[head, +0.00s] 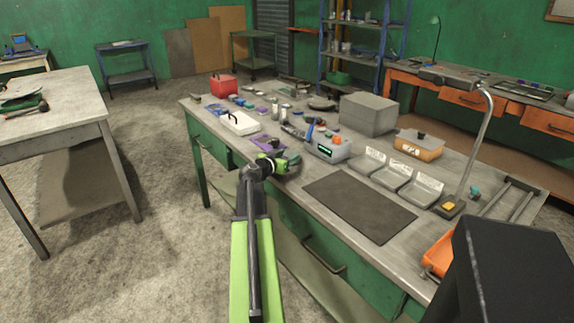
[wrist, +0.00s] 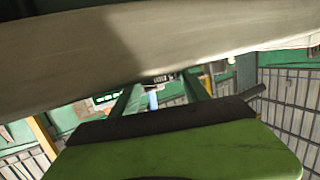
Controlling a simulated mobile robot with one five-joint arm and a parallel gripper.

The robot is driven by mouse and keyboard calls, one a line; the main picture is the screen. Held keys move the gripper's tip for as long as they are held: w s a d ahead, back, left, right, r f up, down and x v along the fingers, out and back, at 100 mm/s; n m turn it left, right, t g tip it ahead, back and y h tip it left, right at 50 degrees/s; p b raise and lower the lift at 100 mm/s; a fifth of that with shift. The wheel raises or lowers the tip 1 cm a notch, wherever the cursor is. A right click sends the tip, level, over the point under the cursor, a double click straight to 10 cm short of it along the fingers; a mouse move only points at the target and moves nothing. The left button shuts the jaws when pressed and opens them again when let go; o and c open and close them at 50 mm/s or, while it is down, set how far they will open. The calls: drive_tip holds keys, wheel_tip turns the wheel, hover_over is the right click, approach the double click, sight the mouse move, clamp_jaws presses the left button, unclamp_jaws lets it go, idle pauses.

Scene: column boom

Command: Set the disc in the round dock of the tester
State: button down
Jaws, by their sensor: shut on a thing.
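The tester (head: 328,150) is a grey box with a lit green display, standing on the workbench right of my gripper. Its round dock cannot be made out. My green gripper (head: 284,164) is at the bench's near edge, left of the tester and apart from it. It is shut on a dark rounded piece (head: 295,168), taken to be the disc, small and partly hidden in the head view. In the wrist view, a broad pale surface crosses the top, above my gripper (wrist: 160,92); I cannot tell what it is.
A purple piece (head: 268,143) lies close behind my gripper. A curved lamp post (head: 479,140) stands at the right.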

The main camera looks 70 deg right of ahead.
drive_tip(key=shift+f, duration=0.4)
drive_tip(key=c, duration=0.5)
unclamp_jaws()
drive_tip(key=shift+r, duration=0.1)
drive_tip(key=shift+a+r+p, duration=0.15)
drive_tip(key=shift+r+p, duration=0.05)
drive_tip(key=shift+p, duration=0.15)
drive_tip(key=p+v, duration=0.2)
drive_tip(key=v, duration=0.9)
drive_tip(key=shift+w+a, duration=0.1)
drive_tip(key=shift+a, duration=0.25)
